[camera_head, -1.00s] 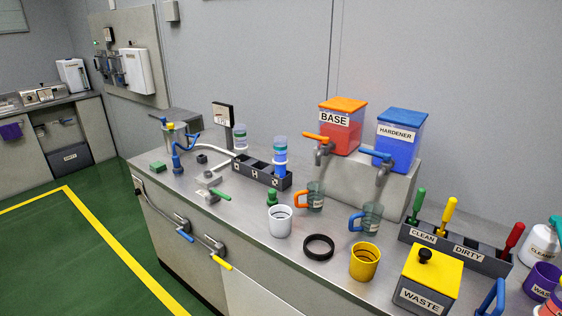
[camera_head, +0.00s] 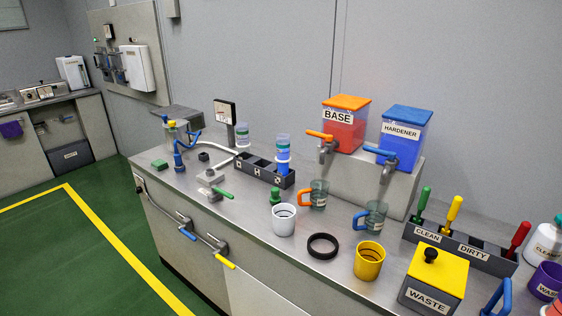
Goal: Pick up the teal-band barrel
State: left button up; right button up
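A black rack (camera_head: 254,170) with lettered slots stands on the steel bench, left of centre. Two clear barrels stand upright at it. The right barrel (camera_head: 283,142) has a teal band near its top and a blue lower part. The left barrel (camera_head: 242,130) stands at the rack's far left end and shows a greenish-teal band. At this size I cannot tell for sure which one is the teal-band barrel. Their lower ends are partly hidden by the rack. Neither of my grippers is in view.
A white cup (camera_head: 283,220), black ring (camera_head: 323,246) and yellow cup (camera_head: 369,262) stand near the front edge. Two handled cups stand behind them, below the BASE (camera_head: 345,125) and HARDENER (camera_head: 402,140) tanks. A WASTE box (camera_head: 432,282) is at right.

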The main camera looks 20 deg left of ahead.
aim_at(283, 159)
jog(key=i+j, duration=0.1)
jog(key=j, duration=0.4)
jog(key=i+j, duration=0.15)
jog(key=j, duration=0.35)
jog(key=i+j, duration=0.1)
jog(key=j, duration=0.4)
jog(key=i+j, duration=0.1)
jog(key=j, duration=0.4)
jog(key=i+j, duration=0.1)
jog(key=j, duration=0.35)
jog(key=i+j, duration=0.15)
jog(key=j, duration=0.35)
jog(key=i+j, duration=0.1)
jog(key=j, duration=0.4)
